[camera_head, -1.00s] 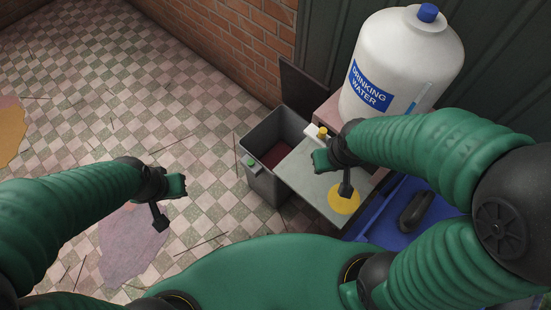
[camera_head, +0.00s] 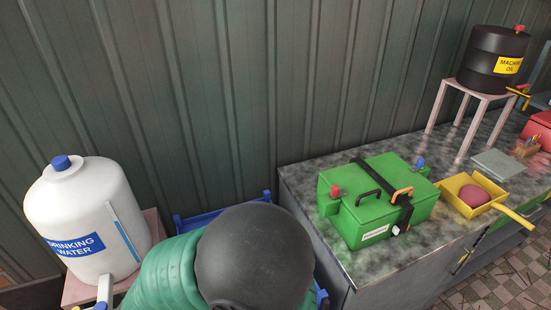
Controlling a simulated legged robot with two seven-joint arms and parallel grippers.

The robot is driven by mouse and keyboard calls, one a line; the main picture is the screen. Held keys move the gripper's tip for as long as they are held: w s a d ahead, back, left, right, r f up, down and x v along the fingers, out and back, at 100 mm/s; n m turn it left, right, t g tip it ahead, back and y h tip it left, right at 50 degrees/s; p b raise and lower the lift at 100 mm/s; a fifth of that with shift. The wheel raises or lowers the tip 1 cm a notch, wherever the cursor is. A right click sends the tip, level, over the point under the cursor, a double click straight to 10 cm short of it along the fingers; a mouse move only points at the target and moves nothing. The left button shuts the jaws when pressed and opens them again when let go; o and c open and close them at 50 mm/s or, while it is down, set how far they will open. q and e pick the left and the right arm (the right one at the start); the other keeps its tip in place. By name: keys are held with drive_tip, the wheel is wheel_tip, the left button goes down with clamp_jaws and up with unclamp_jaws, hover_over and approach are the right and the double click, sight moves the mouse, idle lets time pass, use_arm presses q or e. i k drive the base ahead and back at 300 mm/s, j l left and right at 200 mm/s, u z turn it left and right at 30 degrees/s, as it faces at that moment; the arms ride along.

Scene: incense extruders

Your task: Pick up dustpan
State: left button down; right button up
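A yellow open pan (camera_head: 463,188) with a yellow handle stands at the right, on the counter's front side; it may be the dustpan. A round reddish-brown lump (camera_head: 482,194) sits in it. The handle reaches past the counter's front edge toward the lower right. No other dustpan is seen. Only a green and black part of my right arm shows at the bottom, left of the counter. Neither gripper is in view, and both are well away from the pan in the picture.
The dark mottled counter (camera_head: 312,196) holds a green box (camera_head: 372,212) with a black strap, left of the pan. A grey plate (camera_head: 499,163) lies behind the pan. A black oil drum (camera_head: 491,60) stands on a pink stand. A white water tank (camera_head: 85,210) is at left.

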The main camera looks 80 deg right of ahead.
sight(473, 195)
drive_tip(key=k+l+z, duration=0.35)
drive_tip(key=k+l, duration=0.75)
drive_tip(key=l+z, duration=0.1)
drive_tip(key=z, duration=2.05)
drive_tip(key=l, duration=0.25)
drive_tip(key=k+z, duration=0.05)
drive_tip(key=k, duration=0.05)
